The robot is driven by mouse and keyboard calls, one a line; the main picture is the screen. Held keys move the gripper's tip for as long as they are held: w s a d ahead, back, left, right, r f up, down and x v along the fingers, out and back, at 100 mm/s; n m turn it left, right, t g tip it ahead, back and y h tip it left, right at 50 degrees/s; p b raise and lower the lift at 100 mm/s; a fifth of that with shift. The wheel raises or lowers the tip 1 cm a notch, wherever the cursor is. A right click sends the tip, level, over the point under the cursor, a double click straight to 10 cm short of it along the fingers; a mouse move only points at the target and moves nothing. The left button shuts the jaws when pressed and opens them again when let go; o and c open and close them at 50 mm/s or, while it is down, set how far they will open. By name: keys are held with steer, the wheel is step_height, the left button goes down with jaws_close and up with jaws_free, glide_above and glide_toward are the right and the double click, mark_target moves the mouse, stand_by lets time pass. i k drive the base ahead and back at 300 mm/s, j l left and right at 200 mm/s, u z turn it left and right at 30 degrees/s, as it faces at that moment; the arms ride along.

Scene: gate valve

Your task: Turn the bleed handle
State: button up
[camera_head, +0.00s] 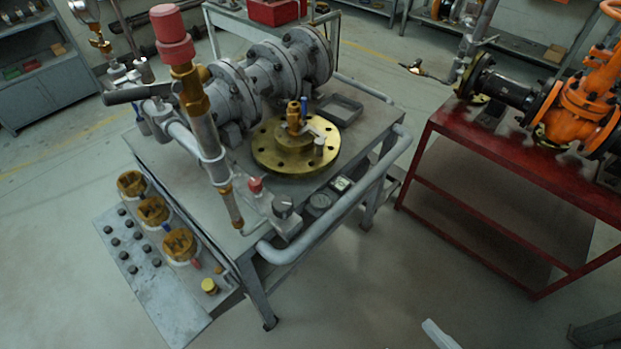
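No part is marked as the bleed handle, and I cannot tell which one it is. A dark lever (137,93) sticks out to the left from the grey pipework on the workbench. A small blue handle (304,104) stands on the brass fitting (293,118) above a round brass flange (272,157). A small red knob (255,184) sits near the bench's front edge. My gripper is not in view. A pale piece (440,334) cuts into the bottom edge, and I cannot tell what it is.
The grey workbench (230,240) has a thick rail (345,205) along its right side. An upright pipe with a red cap (172,35) rises in front. A red table (470,150) holds an orange valve (580,105). The floor between and in front is clear.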

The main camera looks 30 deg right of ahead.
mark_target(233, 161)
steer(key=i+j, duration=0.25)
steer(key=i, duration=0.2)
steer(key=i+j, duration=0.25)
steer(key=i, duration=0.2)
